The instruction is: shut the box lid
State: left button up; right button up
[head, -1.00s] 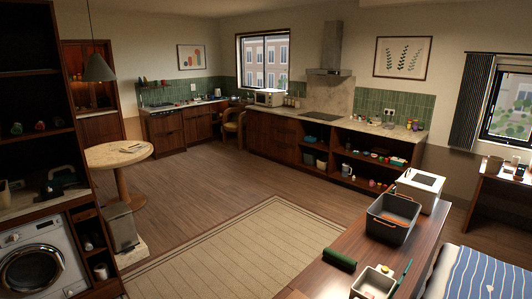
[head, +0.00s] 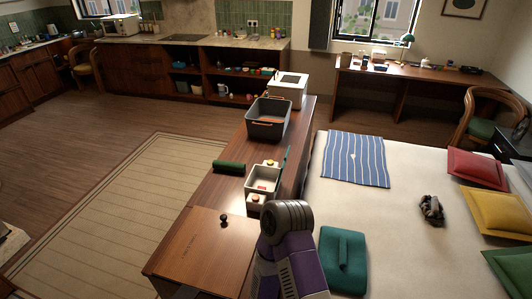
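It is not clear which object is the task's box. A flat wooden panel (head: 195,250) with small markings lies at the near end of the long wooden table, with a dark knob (head: 223,218) at its far edge; I cannot tell whether it is a lid. A white box (head: 288,90) with a dark patch on top stands at the table's far end. Part of my purple and grey arm stands at the table's near right edge and hides some of it. Neither gripper is in view.
A dark open bin (head: 268,120), a white tub (head: 262,181) and a green roll (head: 228,167) are on the table (head: 225,195). A bed (head: 400,225) with a teal folded cloth (head: 343,260) is to the right. Rug (head: 110,205) and open floor lie left.

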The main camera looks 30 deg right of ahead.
aim_at(282, 168)
jog(key=u, duration=1.3)
jog(key=k, duration=1.1)
jog(key=z, duration=1.15)
jog(key=i, duration=0.2)
jog(key=z, duration=0.15)
